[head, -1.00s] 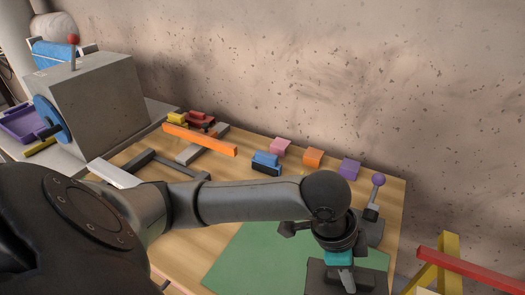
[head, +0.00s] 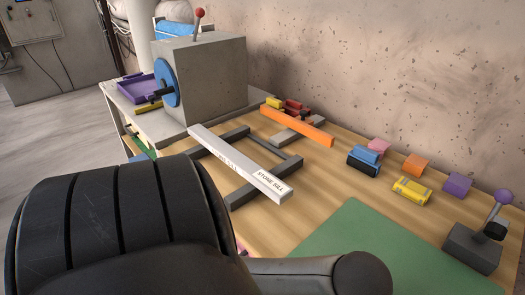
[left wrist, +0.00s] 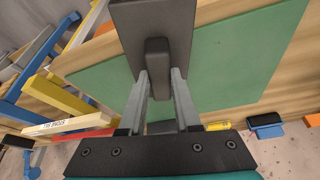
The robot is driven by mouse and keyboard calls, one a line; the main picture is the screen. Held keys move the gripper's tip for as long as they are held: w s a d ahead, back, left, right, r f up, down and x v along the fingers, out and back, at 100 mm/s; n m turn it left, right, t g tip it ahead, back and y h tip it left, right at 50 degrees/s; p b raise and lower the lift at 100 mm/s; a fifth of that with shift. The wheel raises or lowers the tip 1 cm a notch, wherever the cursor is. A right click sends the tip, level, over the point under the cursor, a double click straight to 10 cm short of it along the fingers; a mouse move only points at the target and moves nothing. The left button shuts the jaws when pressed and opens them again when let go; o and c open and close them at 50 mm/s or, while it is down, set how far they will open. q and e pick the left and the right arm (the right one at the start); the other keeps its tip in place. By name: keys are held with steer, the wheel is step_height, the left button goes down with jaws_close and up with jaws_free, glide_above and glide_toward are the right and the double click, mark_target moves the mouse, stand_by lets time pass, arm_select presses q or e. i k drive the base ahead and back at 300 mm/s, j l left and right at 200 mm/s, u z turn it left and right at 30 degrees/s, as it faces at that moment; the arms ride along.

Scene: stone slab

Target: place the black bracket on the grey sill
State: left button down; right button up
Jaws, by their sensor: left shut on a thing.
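The grey sill (head: 237,163), a long pale bar labelled "STONE SILL", lies across a dark grey frame (head: 236,198) on the wooden bench in the head view. Its top is bare. The black bracket (left wrist: 152,22), a dark plate with a rounded upright part, is in the left wrist view. My left gripper (left wrist: 158,75) is shut on that upright part, with one finger on each side. The plate is over or near the green mat; its height is hard to tell. In the head view my arm fills the lower left, and my left gripper and the bracket are outside the picture. My right gripper is in neither view.
A green mat (head: 355,245) covers the bench front. Behind the sill are an orange bar (head: 297,128), a blue block (head: 364,160) and a yellow block (head: 412,191). A grey stand with a purple ball (head: 473,246) is at right. A big grey box (head: 207,80) stands beyond the sill.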

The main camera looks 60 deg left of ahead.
mark_target(231, 160)
steer(key=k+j, duration=0.2)
steer(key=j, duration=0.2)
steer(key=k+j, duration=0.15)
steer(key=j, duration=0.2)
steer(key=k+j, duration=0.2)
steer(key=j, duration=0.2)
steer(key=k+j, duration=0.15)
steer(key=j, duration=0.2)
